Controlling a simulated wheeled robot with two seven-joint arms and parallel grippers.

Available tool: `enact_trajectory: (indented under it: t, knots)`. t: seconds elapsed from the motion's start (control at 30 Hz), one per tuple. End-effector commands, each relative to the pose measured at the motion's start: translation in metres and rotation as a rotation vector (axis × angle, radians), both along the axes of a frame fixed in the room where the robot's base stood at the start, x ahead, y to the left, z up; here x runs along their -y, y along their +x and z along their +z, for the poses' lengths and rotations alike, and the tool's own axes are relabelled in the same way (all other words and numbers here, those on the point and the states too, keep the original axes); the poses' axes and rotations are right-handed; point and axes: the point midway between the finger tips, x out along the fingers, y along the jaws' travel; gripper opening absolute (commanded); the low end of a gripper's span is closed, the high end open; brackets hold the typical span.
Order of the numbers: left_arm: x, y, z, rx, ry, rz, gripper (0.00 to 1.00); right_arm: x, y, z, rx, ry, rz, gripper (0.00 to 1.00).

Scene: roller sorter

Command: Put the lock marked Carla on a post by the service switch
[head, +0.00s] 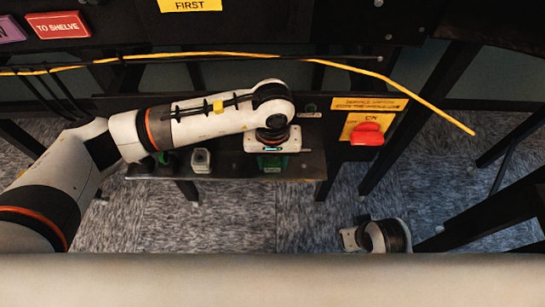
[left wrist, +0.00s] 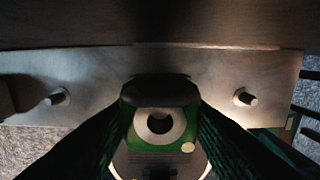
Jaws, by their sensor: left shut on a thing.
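My left gripper (head: 271,160) is over the shelf, below the service switch's left side, in the head view. In the left wrist view its two dark fingers (left wrist: 160,140) are shut on a green lock (left wrist: 152,154) with a pale ring and a dark upper part. The lock's green also shows under the gripper in the head view (head: 272,162). Its name is not readable. Two short posts, left (left wrist: 57,97) and right (left wrist: 245,97), stick out of a metal plate beyond the lock. The red service switch (head: 367,133) sits on a yellow plate. My right gripper (head: 351,239) is low down; its fingers are not clear.
A grey-white block (head: 201,160) and a small dark green item (head: 164,158) stand on the shelf (head: 228,168) left of the gripper. A yellow cable (head: 420,97) runs above the arm. Dark frame legs stand at the right.

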Motion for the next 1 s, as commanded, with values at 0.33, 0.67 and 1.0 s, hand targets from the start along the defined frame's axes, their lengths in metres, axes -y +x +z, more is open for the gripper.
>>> enact_trajectory:
  t: [0.33,0.67,1.0]
  knots:
    - [0.0000,0.0001,-0.0007,0.000,0.000,0.000,0.15,-0.0002,0.0006,0.0063,0.009,0.002,0.000,0.40]
    - [-0.0001,-0.0002,-0.0014,-0.001,0.000,0.000,0.15,0.0001,-0.0034,0.0063,0.001,0.001,-0.001,0.40]
    - [-0.0001,-0.0001,-0.0014,0.000,0.000,0.000,0.67,0.0004,-0.0029,0.0066,0.002,0.001,-0.001,0.40]
